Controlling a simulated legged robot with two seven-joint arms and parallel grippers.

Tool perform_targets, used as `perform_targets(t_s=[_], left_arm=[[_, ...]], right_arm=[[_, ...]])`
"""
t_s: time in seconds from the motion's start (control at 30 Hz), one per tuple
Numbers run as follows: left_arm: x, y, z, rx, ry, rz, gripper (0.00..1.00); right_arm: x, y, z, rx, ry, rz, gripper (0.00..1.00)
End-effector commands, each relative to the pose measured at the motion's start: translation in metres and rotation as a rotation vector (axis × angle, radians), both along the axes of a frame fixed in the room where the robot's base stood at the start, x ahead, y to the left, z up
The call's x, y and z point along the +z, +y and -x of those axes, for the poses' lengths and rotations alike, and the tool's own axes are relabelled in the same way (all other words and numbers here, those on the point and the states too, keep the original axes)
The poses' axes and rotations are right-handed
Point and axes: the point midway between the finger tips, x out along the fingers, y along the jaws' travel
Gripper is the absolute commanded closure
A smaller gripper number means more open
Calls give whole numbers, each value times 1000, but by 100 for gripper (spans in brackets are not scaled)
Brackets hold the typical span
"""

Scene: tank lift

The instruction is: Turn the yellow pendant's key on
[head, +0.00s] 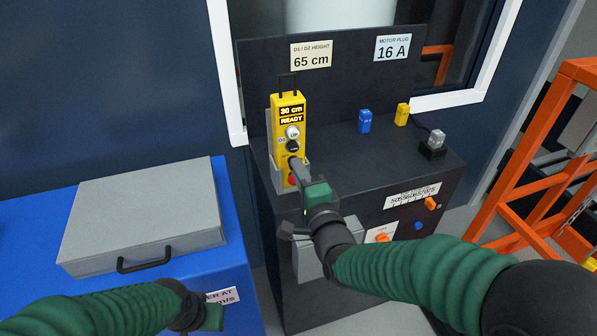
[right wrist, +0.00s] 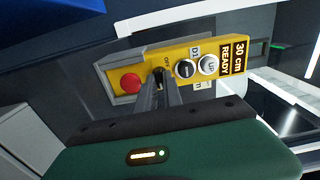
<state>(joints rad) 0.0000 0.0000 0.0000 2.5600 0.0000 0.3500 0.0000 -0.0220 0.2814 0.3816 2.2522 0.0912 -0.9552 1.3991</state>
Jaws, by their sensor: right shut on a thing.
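The yellow pendant (head: 288,106) stands upright in a grey holder on the dark bench; its display reads "30 cm READY". In the right wrist view the pendant (right wrist: 136,66) lies sideways, with white UP button (right wrist: 208,65), black button (right wrist: 185,68) and red button (right wrist: 130,83). My right gripper (head: 294,164) reaches its lower face between the black and red buttons. There my right gripper (right wrist: 158,80) is shut on the key, which its fingertips mostly hide; the key's angle cannot be told. My left gripper (head: 208,317) is low at the left, its fingers unclear.
A grey case (head: 145,215) lies on the blue bench at left. Blue (head: 365,121) and yellow (head: 402,114) plugs and a grey connector (head: 436,139) sit right of the pendant. Signs read "65 cm" (head: 311,56) and "16 A" (head: 393,48). An orange frame (head: 530,150) stands far right.

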Motion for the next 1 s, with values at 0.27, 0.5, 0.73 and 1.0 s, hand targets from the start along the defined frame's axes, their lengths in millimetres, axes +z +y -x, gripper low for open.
perform_targets(t_s=[0.27,0.5,0.73,1.0], left_arm=[[-1,0,0,0,0,0,64],[-1,0,0,0,0,0,64],[-1,0,0,0,0,0,64],[0,0,0,0,0,0,64]], right_arm=[[-4,-2,0,-3,18,-28,100],[-4,-2,0,-3,19,-27,100],[-3,-1,0,-2,16,-27,67],[-2,-1,0,-1,14,-27,67]])
